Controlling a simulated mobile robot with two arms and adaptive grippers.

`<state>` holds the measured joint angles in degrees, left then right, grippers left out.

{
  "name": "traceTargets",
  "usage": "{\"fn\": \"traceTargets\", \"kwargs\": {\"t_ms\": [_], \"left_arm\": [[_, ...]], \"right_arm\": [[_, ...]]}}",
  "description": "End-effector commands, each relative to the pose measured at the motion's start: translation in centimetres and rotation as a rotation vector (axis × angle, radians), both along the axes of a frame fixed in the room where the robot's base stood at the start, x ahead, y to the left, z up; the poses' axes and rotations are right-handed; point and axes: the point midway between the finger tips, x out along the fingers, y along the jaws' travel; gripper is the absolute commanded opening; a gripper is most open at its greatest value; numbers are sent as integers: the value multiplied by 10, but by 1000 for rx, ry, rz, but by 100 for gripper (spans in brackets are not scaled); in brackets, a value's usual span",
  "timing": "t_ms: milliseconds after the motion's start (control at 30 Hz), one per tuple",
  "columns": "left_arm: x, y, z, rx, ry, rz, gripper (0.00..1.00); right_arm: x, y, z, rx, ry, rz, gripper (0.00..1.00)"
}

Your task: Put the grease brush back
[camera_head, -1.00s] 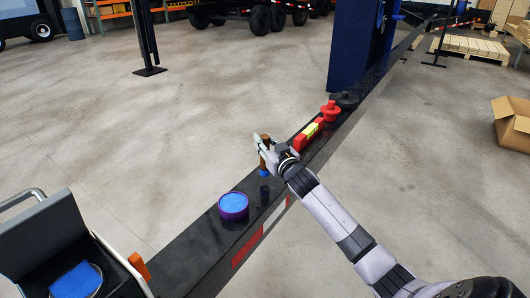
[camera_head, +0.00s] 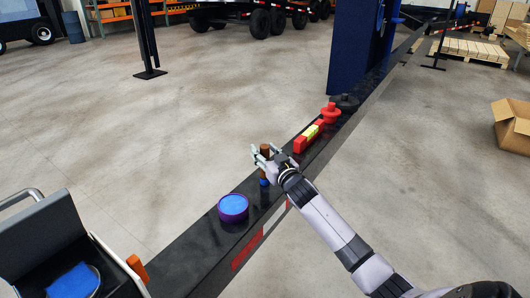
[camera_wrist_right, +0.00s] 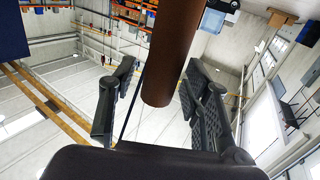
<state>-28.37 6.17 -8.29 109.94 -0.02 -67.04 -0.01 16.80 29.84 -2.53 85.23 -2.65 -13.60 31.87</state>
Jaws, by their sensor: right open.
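The grease brush (camera_head: 264,150) has a brown handle and a blue lower end. It stands about upright, blue end down, on the black beam (camera_head: 196,250), beyond the purple tub of blue grease (camera_head: 233,207). My right gripper (camera_head: 262,156) is open at the brush handle, with its fingers spread around it. In the right wrist view the brown handle (camera_wrist_right: 172,55) comes down between the open fingers, apart from both. The blue end is hidden in that view. My left gripper is not in view.
Further along the beam are a red and yellow block (camera_head: 309,136), a red knobbed part (camera_head: 331,112) and a dark one (camera_head: 346,101). A dark blue post (camera_head: 355,45) rises behind them. A grey and black cart (camera_head: 45,245) stands at lower left. A cardboard box (camera_head: 512,125) lies right.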

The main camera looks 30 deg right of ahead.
Motion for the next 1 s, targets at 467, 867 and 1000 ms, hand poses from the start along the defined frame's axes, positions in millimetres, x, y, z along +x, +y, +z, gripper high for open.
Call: {"fn": "traceTargets", "kwargs": {"t_ms": [467,867,1000], "left_arm": [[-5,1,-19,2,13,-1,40],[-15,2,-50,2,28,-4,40],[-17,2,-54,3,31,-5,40]], "right_arm": [[-31,4,2,0,3,1,44],[-106,14,2,0,1,1,44],[-117,15,3,0,0,0,44]]}}
